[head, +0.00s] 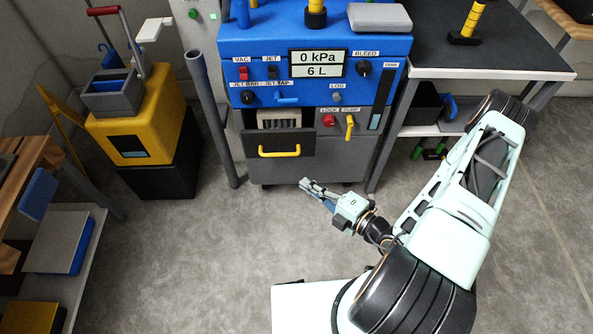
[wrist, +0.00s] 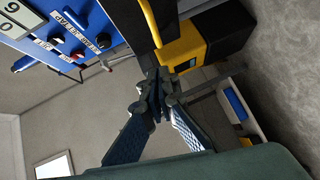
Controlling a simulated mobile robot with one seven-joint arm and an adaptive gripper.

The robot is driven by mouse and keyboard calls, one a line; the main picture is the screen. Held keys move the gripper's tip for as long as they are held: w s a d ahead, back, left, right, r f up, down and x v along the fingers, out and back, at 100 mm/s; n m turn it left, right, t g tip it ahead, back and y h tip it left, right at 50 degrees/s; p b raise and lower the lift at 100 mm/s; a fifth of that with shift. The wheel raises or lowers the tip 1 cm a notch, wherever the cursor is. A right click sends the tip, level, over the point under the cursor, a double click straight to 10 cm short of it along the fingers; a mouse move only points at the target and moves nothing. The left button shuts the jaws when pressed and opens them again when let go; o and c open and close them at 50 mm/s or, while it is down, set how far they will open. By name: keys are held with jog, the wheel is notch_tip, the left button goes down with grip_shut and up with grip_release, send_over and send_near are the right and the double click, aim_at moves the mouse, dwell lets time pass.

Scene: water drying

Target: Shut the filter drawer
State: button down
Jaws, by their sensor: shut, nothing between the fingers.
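The filter drawer (head: 280,138) stands open below the blue control panel, with its dark front pulled out. A pale ribbed filter (head: 279,118) shows inside it. The drawer's yellow handle (head: 279,153) faces me; in the wrist view the handle (wrist: 151,22) runs along the dark drawer front (wrist: 126,18) at the top. My gripper (head: 305,184) is below and slightly right of the handle in the head view, apart from it. In the wrist view my gripper (wrist: 155,92) has its fingertips together, with nothing between them.
The blue machine (head: 270,60) carries knobs and a red and a yellow valve right of the drawer. A grey post (head: 212,120) stands left of it. A yellow unit (head: 135,125) is farther left, and a black-topped table (head: 480,45) is at right. The floor before the drawer is clear.

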aim_at(292, 143)
jog(key=shift+w+d+b+x, duration=0.3)
jog(key=shift+d+b+x, duration=0.05)
jog(key=shift+x, duration=1.65)
jog(key=shift+w+d+b+x, duration=0.3)
jog(key=shift+b+x, duration=0.1)
jog(key=shift+x, duration=1.55)
jog(key=shift+w+d+b+x, duration=0.3)
jog(key=shift+d+b+x, duration=0.05)
jog(key=shift+x, duration=1.65)
jog(key=shift+f, duration=0.2)
jog(key=w+b, duration=0.1)
jog(key=w, duration=0.8)
jog(key=shift+d+b, duration=0.2)
jog(key=shift+b, duration=0.2)
jog(key=shift+w+r, duration=0.1)
jog(key=shift+w, duration=0.05)
